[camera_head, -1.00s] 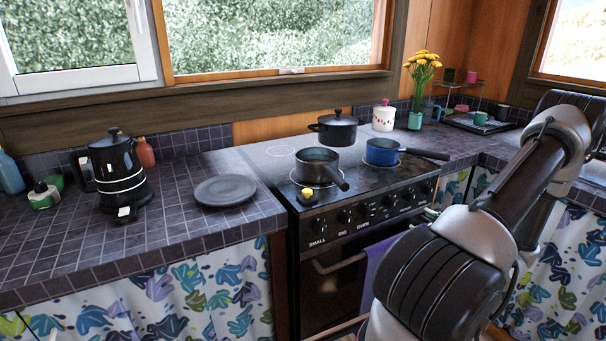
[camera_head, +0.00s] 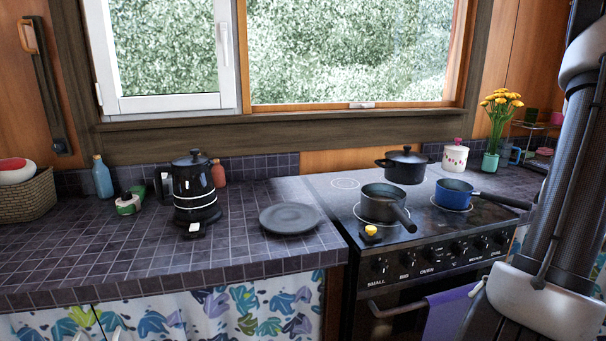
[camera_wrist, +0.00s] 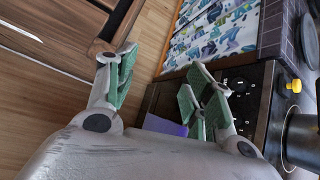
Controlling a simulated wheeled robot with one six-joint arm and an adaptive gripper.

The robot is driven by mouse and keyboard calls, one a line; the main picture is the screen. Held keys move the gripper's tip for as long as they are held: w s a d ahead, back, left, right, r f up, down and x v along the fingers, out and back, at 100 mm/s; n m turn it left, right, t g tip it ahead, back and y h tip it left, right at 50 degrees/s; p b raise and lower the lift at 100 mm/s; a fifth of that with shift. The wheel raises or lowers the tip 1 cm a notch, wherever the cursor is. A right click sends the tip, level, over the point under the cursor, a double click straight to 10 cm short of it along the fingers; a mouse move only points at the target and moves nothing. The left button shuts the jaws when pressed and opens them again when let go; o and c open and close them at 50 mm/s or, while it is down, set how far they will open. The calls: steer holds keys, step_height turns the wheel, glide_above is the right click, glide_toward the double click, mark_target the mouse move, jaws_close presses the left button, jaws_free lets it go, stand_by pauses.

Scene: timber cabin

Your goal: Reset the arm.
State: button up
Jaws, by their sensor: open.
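My gripper (camera_wrist: 160,88) shows in the wrist view, with its green-padded fingers spread apart and nothing between them. It points toward the wooden floor and the front of the stove (camera_wrist: 258,105), touching neither as far as I can see. In the head view my arm stands upright along the right edge, in front of the right end of the stove (camera_head: 425,255). The gripper itself is outside the head view.
The stove carries a grey saucepan (camera_head: 383,203), a blue pan (camera_head: 453,193) and a black pot (camera_head: 404,166). A dark plate (camera_head: 290,218) and black kettle (camera_head: 194,187) stand on the tiled counter (camera_head: 130,262). A purple towel (camera_head: 448,315) hangs at the oven.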

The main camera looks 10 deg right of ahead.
steer(key=w+a+r+n+t+h, duration=0.1)
steer(key=a+r+n+h, duration=0.3)
steer(key=r+n, duration=0.3)
steer(key=w+a+r+n+t+h, duration=0.2)
steer(key=a+r+n+h, duration=0.2)
steer(key=r, duration=0.9)
steer(key=a+n, duration=0.2)
steer(key=n, duration=0.2)
steer(key=shift+a+r, duration=0.2)
steer(key=shift+a, duration=0.05)
